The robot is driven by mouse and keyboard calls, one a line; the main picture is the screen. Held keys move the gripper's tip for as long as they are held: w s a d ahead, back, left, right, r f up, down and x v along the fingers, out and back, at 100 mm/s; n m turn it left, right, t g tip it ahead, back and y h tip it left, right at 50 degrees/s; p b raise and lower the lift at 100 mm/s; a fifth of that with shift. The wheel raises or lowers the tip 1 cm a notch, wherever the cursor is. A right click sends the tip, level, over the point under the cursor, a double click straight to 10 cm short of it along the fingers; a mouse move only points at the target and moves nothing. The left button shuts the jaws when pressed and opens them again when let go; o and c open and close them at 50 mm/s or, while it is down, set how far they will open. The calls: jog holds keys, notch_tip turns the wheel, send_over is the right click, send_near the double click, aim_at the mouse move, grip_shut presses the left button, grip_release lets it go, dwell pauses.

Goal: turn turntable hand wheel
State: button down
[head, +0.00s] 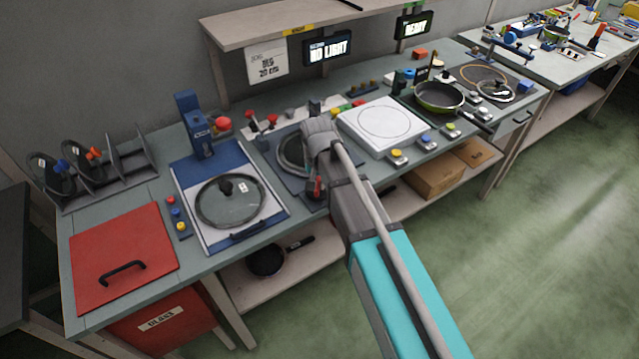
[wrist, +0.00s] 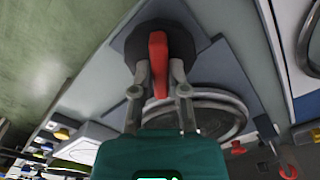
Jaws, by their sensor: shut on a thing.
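The turntable's hand wheel is a dark disc (wrist: 137,45) with a red handle (wrist: 158,55), at the top middle of the wrist view. In the head view the red handle (head: 317,184) shows just left of my arm, at the front edge of the turntable's plate. My gripper (wrist: 159,72) is shut on the red handle, one finger on each side. The turntable (wrist: 215,98) is a round grey-rimmed disc behind the fingers; in the head view it (head: 290,150) is partly covered by my arm. My fingertips are hidden in the head view.
Left of the turntable, a glass lid (head: 215,212) lies on a blue-and-white station. A white plate station (head: 355,118) and a green pan (head: 438,92) stand to the right. A red panel with a handle (head: 110,240) is at the far left. The green floor in front is clear.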

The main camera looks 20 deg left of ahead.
jog(key=n, duration=0.4)
jog(key=shift+n, duration=0.4)
jog(key=n, duration=0.4)
jog(key=shift+n, duration=0.4)
jog(key=c, duration=0.6)
grip_release()
jog(key=shift+c, duration=0.2)
